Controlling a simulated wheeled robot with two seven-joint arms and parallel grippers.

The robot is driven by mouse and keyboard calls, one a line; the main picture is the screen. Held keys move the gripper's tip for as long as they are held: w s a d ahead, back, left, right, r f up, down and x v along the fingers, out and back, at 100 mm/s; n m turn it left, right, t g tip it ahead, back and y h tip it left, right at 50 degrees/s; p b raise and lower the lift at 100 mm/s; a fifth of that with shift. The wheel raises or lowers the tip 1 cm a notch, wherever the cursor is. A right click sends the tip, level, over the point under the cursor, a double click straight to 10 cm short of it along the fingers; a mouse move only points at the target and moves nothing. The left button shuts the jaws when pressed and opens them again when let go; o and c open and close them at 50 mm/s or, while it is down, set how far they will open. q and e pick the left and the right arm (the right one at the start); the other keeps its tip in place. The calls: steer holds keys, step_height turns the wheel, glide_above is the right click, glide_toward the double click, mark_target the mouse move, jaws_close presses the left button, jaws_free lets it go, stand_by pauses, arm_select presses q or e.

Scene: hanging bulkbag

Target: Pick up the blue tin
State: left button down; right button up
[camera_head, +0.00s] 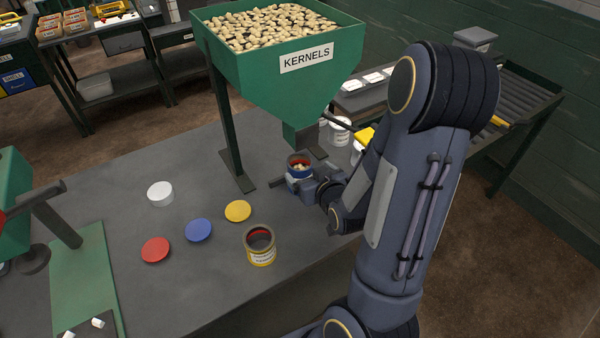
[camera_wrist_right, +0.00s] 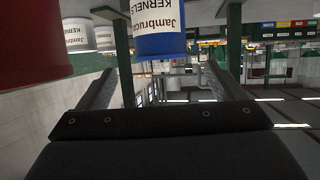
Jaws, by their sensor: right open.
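The blue tin (camera_head: 299,184) stands upright on the grey table near the hopper spout, its top open, with pale kernels inside. In the right wrist view the blue tin (camera_wrist_right: 159,42) appears upside down, with a white "Jambruck Kernels" label, in the gap between the fingers. My right gripper (camera_head: 296,181) is open at the tin; it also shows in the right wrist view (camera_wrist_right: 158,78). A gap shows on both sides of the tin there, and I see no grip. My left gripper is out of view.
A green kernel hopper (camera_head: 275,60) stands over the table. A yellow tin (camera_head: 260,247) stands in front, near red (camera_head: 155,250), blue (camera_head: 198,230), yellow (camera_head: 237,211) and white (camera_head: 160,193) lids. A white tin (camera_head: 340,132) stands behind. A dark red object (camera_wrist_right: 32,45) is close by.

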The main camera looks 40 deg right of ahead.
mark_target(295, 159)
steer(key=shift+x, duration=0.95)
steer(key=p+x, duration=0.2)
steer(key=x, duration=0.3)
steer(key=shift+w+f, duration=0.15)
steer(key=c, duration=1.5)
